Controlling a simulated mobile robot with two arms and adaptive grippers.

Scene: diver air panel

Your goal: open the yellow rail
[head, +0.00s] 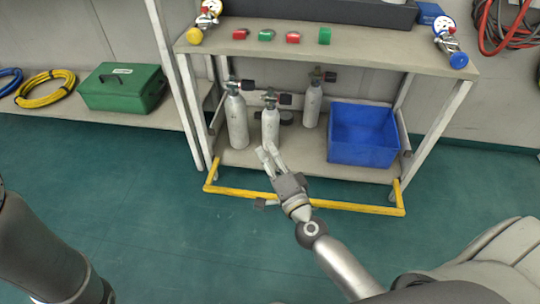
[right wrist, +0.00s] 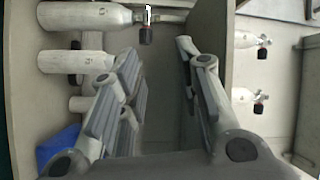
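The yellow rail (head: 355,206) runs low along the front of the bench's lower shelf in the head view. Its short side arms reach back towards the bench legs, and it stands out in front of the shelf edge, below the cylinders. My right gripper (head: 267,151) is above the rail's middle, in front of the cylinders, and part of my arm hides some of the rail. The right wrist view shows my right gripper's fingers (right wrist: 160,95) spread with nothing between them. The rail cannot be made out there. My left gripper is out of view; only a dark arm link shows.
Several grey cylinders (head: 237,122) and a blue crate (head: 362,137) stand on the lower shelf (head: 310,164). The bench top (head: 380,40) carries red and green pieces and two gauges. A green case (head: 122,88) sits at left. The floor in front is clear.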

